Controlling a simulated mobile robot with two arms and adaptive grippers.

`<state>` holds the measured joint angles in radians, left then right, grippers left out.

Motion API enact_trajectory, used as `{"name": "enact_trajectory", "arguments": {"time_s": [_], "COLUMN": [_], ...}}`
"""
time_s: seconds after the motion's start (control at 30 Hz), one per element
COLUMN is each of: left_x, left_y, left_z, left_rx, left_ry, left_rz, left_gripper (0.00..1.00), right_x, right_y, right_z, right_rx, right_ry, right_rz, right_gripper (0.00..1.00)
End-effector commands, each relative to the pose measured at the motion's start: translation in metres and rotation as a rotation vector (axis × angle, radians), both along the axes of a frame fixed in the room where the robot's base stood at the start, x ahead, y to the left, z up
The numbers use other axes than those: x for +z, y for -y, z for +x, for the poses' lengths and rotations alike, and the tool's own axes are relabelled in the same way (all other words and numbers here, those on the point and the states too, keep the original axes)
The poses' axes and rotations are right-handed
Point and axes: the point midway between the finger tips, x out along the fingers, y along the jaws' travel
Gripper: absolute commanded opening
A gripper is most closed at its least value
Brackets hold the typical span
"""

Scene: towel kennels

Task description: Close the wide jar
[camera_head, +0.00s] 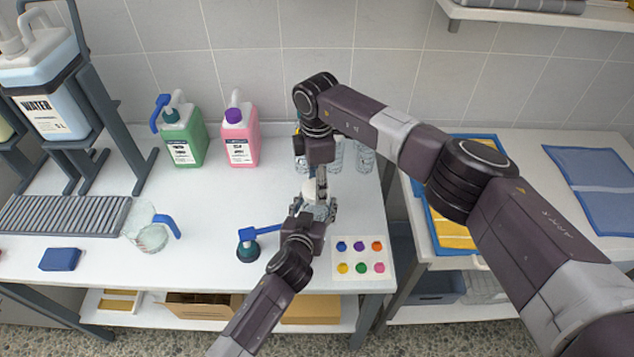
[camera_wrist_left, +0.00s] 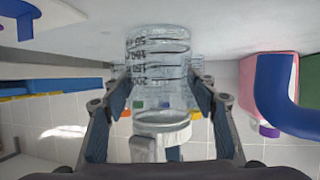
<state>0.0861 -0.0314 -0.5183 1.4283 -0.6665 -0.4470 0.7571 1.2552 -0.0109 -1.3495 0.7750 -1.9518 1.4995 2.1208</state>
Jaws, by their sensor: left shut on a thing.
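The wide jar (camera_head: 317,211), clear with dark graduation marks, stands on the white table. In the left wrist view, which looks upside down, the jar (camera_wrist_left: 158,85) is between the two fingers of my left gripper (camera_head: 318,208), which is shut on its sides. A white lid (camera_wrist_left: 162,127) is at the jar's mouth; whether it is seated fully I cannot tell. My right gripper (camera_head: 321,184) is directly above the jar, at the lid. A grey finger part shows beside the lid in the wrist view. Its grip on the lid is hidden.
Several clear jars (camera_head: 336,157) stand behind. Green (camera_head: 184,139) and pink (camera_head: 239,138) bottles are at the back. A blue-handled teal pump top (camera_head: 248,250) lies left of my left gripper, a card of coloured dots (camera_head: 359,257) right. A glass jug (camera_head: 150,234) stands farther left.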

Motion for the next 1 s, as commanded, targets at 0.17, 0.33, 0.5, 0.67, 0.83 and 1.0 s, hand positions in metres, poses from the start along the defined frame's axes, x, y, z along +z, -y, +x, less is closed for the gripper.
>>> {"name": "enact_trajectory", "arguments": {"time_s": [0.17, 0.33, 0.5, 0.67, 0.83, 1.0], "left_x": [-0.0017, -0.0018, -0.0019, -0.0020, -0.0021, -0.0022], "left_y": [-0.0006, -0.0007, -0.0008, -0.0009, -0.0010, -0.0011], "left_z": [-0.0006, -0.0006, -0.0006, -0.0007, -0.0007, -0.0007], "left_rx": [0.001, 0.002, 0.002, 0.002, 0.002, 0.002], "left_ry": [-0.004, -0.004, -0.004, -0.004, -0.005, -0.005], "left_rz": [0.001, 0.002, 0.002, 0.002, 0.002, 0.002], "left_gripper": [0.00, 0.00, 0.00, 0.00, 0.00, 0.00], "right_x": [0.0004, 0.0002, 0.0001, 0.0001, 0.0002, 0.0002], "right_y": [-0.0004, -0.0007, -0.0011, -0.0012, -0.0013, -0.0015], "right_z": [-0.0008, -0.0017, -0.0022, -0.0024, -0.0023, -0.0024], "right_rx": [-0.292, -0.570, -0.780, -0.860, -0.865, -0.863], "right_ry": [0.001, 0.001, 0.001, 0.002, 0.002, 0.002], "right_rz": [0.001, 0.001, 0.001, 0.001, 0.001, 0.001], "right_gripper": [0.43, 0.43, 0.43, 0.43, 0.43, 0.56]}}
